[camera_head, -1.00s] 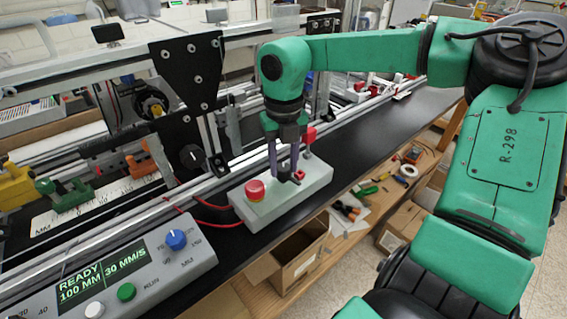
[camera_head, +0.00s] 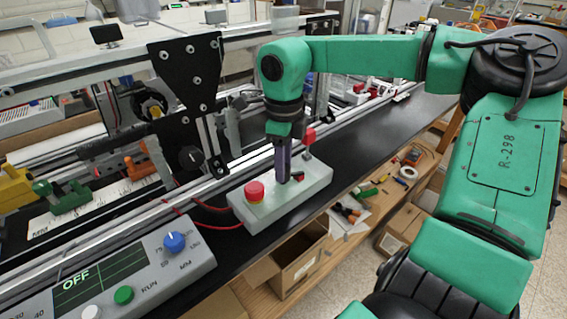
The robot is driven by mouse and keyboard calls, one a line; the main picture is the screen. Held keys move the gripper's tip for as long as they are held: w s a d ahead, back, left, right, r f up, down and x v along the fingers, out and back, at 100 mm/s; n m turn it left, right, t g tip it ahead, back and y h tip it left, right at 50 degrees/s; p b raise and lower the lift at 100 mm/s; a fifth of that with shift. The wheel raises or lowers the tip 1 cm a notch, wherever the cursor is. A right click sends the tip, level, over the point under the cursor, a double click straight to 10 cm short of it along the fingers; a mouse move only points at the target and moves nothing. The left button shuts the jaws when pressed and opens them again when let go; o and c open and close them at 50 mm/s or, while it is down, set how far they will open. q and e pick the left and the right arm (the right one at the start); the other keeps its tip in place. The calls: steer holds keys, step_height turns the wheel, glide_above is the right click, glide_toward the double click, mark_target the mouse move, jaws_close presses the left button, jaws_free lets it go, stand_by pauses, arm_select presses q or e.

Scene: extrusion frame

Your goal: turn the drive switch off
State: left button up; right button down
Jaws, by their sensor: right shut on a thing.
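The drive switch (camera_head: 297,177) is a small dark knob on top of a pale control box (camera_head: 313,184); my gripper's fingers hide most of it. My right gripper (camera_head: 284,178) points down at the box with its fingers shut on the switch, one finger in front of the other in this view. The panel display (camera_head: 97,276) at the lower left reads OFF. My left gripper is not in view.
A red mushroom button (camera_head: 254,190) sits on the box, left of my gripper. A red-topped part (camera_head: 308,141) stands close behind my gripper. The console has a blue knob (camera_head: 175,241) and a green button (camera_head: 123,295).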

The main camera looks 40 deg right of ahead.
steer(key=n, duration=0.5)
steer(key=shift+n, duration=0.4)
stand_by(0.3)
steer(key=shift+c, duration=2.3)
jaws_free()
step_height(320, 180, up, 15)
steer(key=shift+f+p, duration=0.15)
steer(key=shift+p, duration=0.2)
